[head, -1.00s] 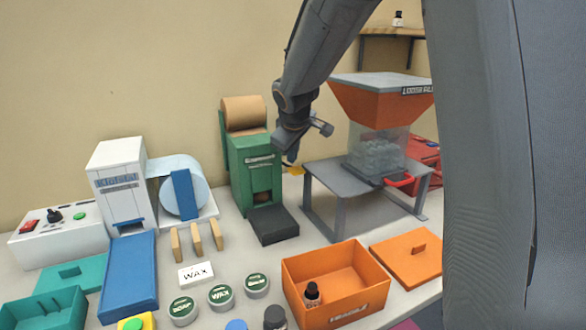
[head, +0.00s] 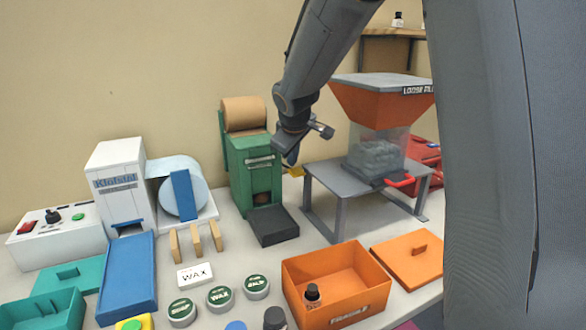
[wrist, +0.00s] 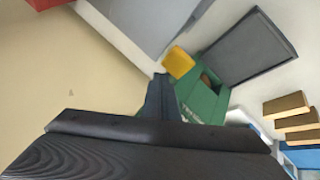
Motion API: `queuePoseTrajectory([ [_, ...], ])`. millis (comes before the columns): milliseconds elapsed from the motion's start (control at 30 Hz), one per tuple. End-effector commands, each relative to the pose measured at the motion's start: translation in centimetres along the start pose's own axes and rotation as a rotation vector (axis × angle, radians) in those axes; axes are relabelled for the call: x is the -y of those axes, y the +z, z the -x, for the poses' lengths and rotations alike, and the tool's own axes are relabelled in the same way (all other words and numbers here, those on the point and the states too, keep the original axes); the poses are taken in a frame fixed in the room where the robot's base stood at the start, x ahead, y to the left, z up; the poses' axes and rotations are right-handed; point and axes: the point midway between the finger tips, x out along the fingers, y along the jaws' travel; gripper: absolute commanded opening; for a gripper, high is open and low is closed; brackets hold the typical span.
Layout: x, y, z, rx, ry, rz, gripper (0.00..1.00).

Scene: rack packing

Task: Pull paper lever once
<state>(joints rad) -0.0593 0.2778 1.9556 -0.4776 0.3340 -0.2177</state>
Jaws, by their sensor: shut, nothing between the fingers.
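The green paper dispenser (head: 240,172) stands at the back middle of the table, with a brown paper roll (head: 243,113) on top and a dark tray (head: 272,226) in front. Its yellow lever handle (head: 296,171) sticks out on its right side. In the wrist view, the yellow handle (wrist: 178,62) lies beside the green body (wrist: 203,98). My gripper (head: 292,158) is shut and empty, with its tip close to the handle at the dispenser's right side. I cannot tell whether the tip touches it. In the wrist view, the gripper (wrist: 161,80) points toward the handle.
A grey stand (head: 322,180) with the orange loose-fill hopper (head: 375,100) is close on the right. An open orange box (head: 375,292) holding a small bottle (head: 312,294) is in front, with an orange lid (head: 412,258) beside it. Tins, wooden blocks and a white machine (head: 118,185) are to the left.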

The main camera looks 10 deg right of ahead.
Motion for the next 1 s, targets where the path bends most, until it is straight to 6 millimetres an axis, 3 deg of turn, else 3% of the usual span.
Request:
queuePoseTrajectory([
  [1000, 0.48, 0.52, -0.62, 0.002, -0.001, 0.000, 0.00],
])
